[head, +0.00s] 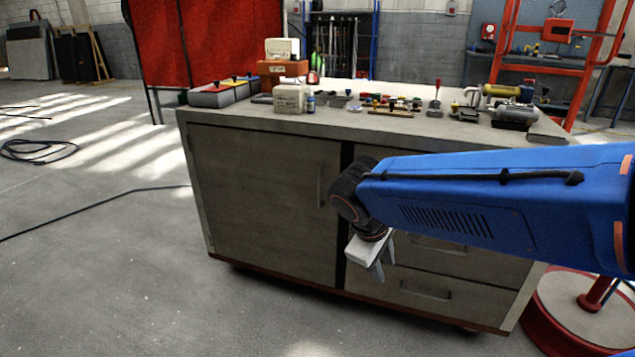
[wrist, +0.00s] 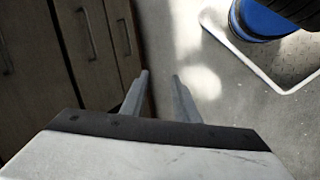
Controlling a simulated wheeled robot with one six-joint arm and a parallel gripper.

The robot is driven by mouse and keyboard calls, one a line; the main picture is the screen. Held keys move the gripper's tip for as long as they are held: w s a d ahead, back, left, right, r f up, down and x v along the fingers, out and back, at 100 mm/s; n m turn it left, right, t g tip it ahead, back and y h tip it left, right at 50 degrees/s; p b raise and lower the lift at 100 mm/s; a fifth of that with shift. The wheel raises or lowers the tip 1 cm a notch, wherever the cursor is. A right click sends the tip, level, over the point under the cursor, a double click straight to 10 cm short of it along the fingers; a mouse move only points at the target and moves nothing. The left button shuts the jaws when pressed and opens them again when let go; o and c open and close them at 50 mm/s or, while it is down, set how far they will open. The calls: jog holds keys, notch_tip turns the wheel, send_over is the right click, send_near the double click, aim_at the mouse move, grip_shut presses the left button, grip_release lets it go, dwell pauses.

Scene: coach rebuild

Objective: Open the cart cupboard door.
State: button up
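The cart (head: 205,215) stands in front of me in the head view. Its cupboard door (head: 260,205) is the wide grey-brown panel on the left and looks shut, flush with the front. An upright bar handle (head: 321,186) is near the door's right edge, beside a dark vertical strip. My gripper (head: 384,270) points down in front of the drawers, right of and lower than the handle. Its fingers are apart and empty, also in the wrist view (wrist: 160,76). The wrist view shows drawer fronts (wrist: 98,75) at left; I cannot identify the door there.
Drawers with bar handles (head: 425,290) fill the cart's right half, partly hidden by my arm. Tools and boxes (head: 290,98) crowd the worktop (head: 345,122). A red round base (head: 575,310) stands at right. A cable (head: 95,212) crosses the floor at left. Floor before the door is clear.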

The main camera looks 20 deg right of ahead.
jog(key=w+d+n+h, duration=0.2)
jog(key=w+n+h, duration=0.25)
jog(key=w, duration=0.25)
jog(key=n+t+h, duration=0.6)
jog(key=n+t, duration=0.3)
jog(key=n, duration=0.6)
send_near(319, 180)
jog(key=x, duration=1)
jog(key=shift+w+d+f, duration=0.1)
jog(key=shift+w+d, duration=0.1)
jog(key=shift+c, duration=0.3)
grip_shut()
